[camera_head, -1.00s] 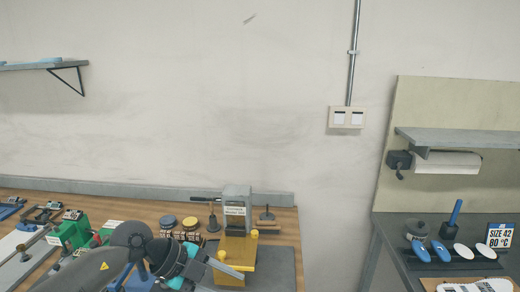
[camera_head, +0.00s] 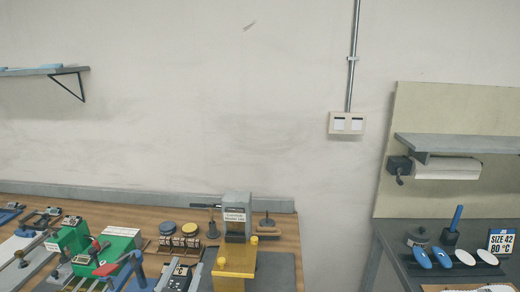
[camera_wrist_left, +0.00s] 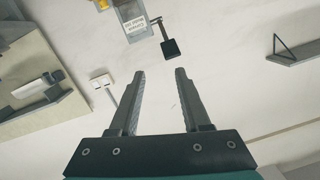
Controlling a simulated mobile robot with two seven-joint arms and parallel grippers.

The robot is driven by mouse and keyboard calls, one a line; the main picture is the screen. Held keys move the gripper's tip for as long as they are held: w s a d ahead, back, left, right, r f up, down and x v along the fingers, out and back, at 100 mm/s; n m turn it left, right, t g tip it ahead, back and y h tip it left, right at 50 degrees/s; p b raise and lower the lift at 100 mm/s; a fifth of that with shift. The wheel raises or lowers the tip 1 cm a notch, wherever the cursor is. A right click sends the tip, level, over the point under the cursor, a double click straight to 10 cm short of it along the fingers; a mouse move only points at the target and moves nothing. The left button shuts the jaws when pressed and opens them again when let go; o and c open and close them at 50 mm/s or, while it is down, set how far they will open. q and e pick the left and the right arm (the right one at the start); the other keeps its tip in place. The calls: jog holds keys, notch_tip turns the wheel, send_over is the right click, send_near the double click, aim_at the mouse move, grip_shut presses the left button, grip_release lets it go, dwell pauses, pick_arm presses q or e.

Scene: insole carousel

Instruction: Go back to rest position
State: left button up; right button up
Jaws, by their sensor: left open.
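My left gripper (camera_wrist_left: 160,74) shows in the left wrist view, with its two grey fingers apart and nothing between them. Past the fingers lies the bare pale wall. I do not make out the left arm over the bench in the head view. My right gripper is in neither view.
The wooden bench (camera_head: 120,205) carries a yellow-fronted grey press (camera_head: 235,258), a green machine (camera_head: 118,245) and stamps. The press's black-tipped lever (camera_wrist_left: 169,46) shows in the wrist view. At right, a dark table (camera_head: 400,240) holds blue and white insole forms. A shelf (camera_head: 40,72) hangs upper left.

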pick_arm(q)
jog(key=s+a+f+n+g+y, duration=0.25)
jog(key=s+f+g, duration=0.45)
jog(key=s+f, duration=0.35)
jog(key=s+f+m+g+h, duration=0.1)
jog(key=s+f+g, duration=0.2)
jog(key=s, duration=0.4)
jog(key=s+f+m+g+h, duration=0.1)
jog(key=s+f+g+h, duration=0.15)
jog(key=s, duration=0.45)
notch_tip(320, 180, down, 29)
jog(key=s+g+y+b, duration=0.1)
jog(key=g+b, duration=0.1)
jog(key=b, duration=0.5)
jog(key=s+a+f+b, duration=0.1)
jog(key=s+f+b, duration=0.2)
jog(key=s+f, duration=0.4)
jog(key=s+a+f+g+b, duration=0.1)
jog(key=s+f+b, duration=0.2)
jog(key=s+f, duration=0.5)
notch_tip(320, 180, down, 6)
jog(key=shift+s+r, duration=0.15)
jog(key=shift+s, duration=0.15)
jog(key=shift+o, duration=0.4)
